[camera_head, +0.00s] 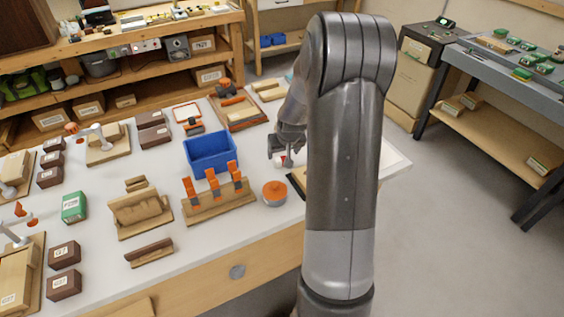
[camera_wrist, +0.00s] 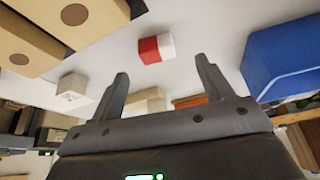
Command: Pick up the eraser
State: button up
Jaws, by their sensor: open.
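My arm hides part of the bench there.
A blue bin (camera_head: 210,150) stands left of my gripper and at the right in the wrist view (camera_wrist: 288,62). A wooden rack with orange clips (camera_head: 217,203) and an orange-topped round tin (camera_head: 275,193) are nearer. Wooden blocks with brown dots (camera_wrist: 85,18) lie upper left in the wrist view.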

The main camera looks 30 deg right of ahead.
aim_at(282, 159)
jog(key=shift+d+x, duration=0.15)
jog(key=shift+x, duration=1.5)
jog(key=shift+d+x, duration=0.1)
jog(key=shift+x, duration=1.55)
jog(key=shift+c, duration=0.5)
jog(key=shift+r, duration=0.1)
jog(key=c, duration=1)
jog(key=shift+r, duration=0.1)
